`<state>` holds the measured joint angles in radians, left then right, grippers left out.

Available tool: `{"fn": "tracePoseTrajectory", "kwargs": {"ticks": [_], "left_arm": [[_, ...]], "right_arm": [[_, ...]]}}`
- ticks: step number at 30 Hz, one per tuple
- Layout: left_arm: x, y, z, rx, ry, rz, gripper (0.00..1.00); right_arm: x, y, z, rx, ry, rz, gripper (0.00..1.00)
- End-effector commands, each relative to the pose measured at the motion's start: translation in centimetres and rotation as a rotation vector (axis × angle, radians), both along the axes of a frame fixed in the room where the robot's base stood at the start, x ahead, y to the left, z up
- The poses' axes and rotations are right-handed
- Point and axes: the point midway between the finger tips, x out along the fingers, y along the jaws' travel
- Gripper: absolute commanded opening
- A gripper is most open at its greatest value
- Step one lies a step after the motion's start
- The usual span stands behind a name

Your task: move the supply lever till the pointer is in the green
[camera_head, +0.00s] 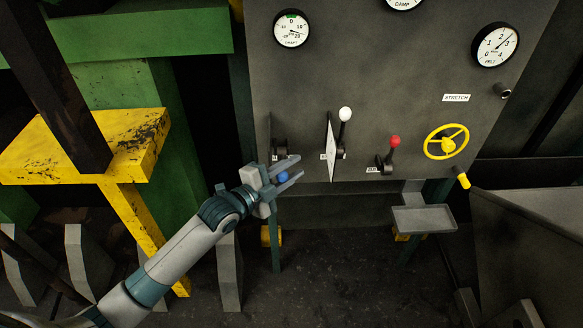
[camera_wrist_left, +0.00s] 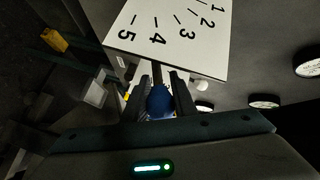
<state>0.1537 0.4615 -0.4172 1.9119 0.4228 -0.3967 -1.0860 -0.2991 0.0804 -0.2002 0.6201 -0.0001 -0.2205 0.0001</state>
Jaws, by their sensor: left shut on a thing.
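A lever with a blue knob (camera_head: 283,177) sits low at the left of the grey panel; its label is not readable. My left gripper (camera_head: 289,175) is shut on this knob, with a finger on either side. The left wrist view shows the blue knob (camera_wrist_left: 160,101) between the fingers (camera_wrist_left: 160,92). The CRAFT or DRAFT gauge (camera_head: 291,29) has a short green band at its top; its pointer lies to the lower right, outside the green. I cannot tell which gauge belongs to the supply lever. My right gripper is not in view.
A white-knobbed lever (camera_head: 345,115), a red-knobbed lever (camera_head: 395,142) and a yellow handwheel (camera_head: 447,142) stand to the right. The FELT gauge (camera_head: 495,45) is at the upper right. A white scale plate numbered 1 to 5 (camera_wrist_left: 175,35) is close to my fingers.

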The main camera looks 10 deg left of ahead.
Motion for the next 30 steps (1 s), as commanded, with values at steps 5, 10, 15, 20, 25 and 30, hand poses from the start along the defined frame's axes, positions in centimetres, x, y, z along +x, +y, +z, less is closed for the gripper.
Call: {"fn": "tracePoseTrajectory", "kwargs": {"ticks": [5,10,15,20,25,30], "left_arm": [[0.0,0.0,0.0,0.000,0.002,0.000,0.00],[0.0,0.0,0.0,0.001,0.001,0.001,0.34],[0.0,0.0,0.0,0.001,0.001,0.001,0.43],[0.0,0.1,0.0,0.000,0.002,0.000,0.43],[-0.4,0.3,-0.1,0.002,0.003,0.002,0.43],[-1.7,1.0,0.0,0.002,0.002,0.001,0.43]], "right_arm": [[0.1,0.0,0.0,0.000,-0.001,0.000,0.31],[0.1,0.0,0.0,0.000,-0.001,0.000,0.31],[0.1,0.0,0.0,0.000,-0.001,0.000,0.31],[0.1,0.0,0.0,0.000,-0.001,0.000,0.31],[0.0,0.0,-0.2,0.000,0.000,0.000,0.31],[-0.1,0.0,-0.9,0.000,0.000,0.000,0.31]]}}
